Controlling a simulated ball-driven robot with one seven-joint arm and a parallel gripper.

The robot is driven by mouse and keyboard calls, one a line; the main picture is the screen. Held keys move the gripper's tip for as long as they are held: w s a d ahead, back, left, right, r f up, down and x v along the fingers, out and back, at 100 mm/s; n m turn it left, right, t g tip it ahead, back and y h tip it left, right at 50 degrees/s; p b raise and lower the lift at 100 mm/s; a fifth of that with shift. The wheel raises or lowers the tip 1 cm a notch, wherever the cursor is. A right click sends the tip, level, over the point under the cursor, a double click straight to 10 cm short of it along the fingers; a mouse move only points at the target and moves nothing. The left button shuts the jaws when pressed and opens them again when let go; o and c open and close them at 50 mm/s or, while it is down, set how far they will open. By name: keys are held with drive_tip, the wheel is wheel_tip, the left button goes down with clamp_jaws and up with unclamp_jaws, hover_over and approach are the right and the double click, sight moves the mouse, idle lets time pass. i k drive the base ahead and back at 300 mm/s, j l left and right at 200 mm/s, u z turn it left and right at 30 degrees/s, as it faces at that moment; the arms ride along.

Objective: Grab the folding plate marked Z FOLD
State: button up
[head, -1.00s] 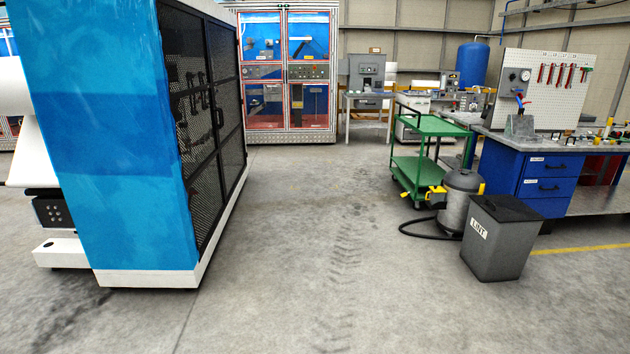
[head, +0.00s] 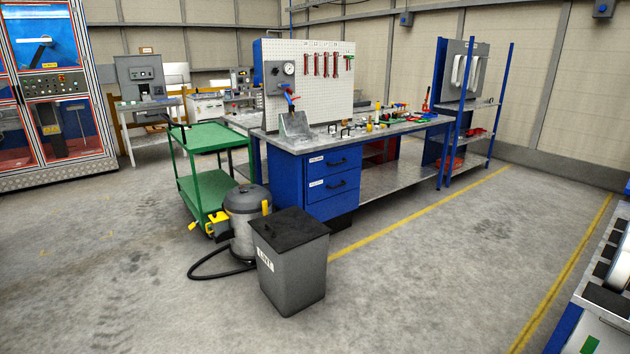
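I cannot make out a plate marked Z FOLD in the head view. A blue workbench (head: 309,168) with two labelled drawers stands in the middle. Its top holds several small tools and parts, too small to identify. A grey sloped stand (head: 294,127) with a red and blue item sits at the bench's left end. A blue-posted rack (head: 458,137) behind the bench's right end carries a grey panel with white curved pieces (head: 467,72). My gripper is not in view.
A grey lint bin (head: 290,262), a vacuum (head: 244,222) with a hose on the floor, and a green cart (head: 203,180) stand before the bench. A machine edge (head: 606,270) shows at lower right. The floor right of the bin is clear.

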sight(344, 134)
drive_tip(key=i+z, duration=0.3)
drive_tip(key=i, duration=1.8)
drive_tip(key=i+l+u, duration=0.15)
drive_tip(key=i, duration=0.5)
drive_tip(key=i+l, duration=0.1)
drive_tip(key=i, duration=0.5)
drive_tip(key=i+l+u, duration=0.1)
drive_tip(key=i, duration=0.55)
drive_tip(key=i+l+u, duration=0.1)
drive_tip(key=i, duration=0.5)
drive_tip(key=l, duration=0.1)
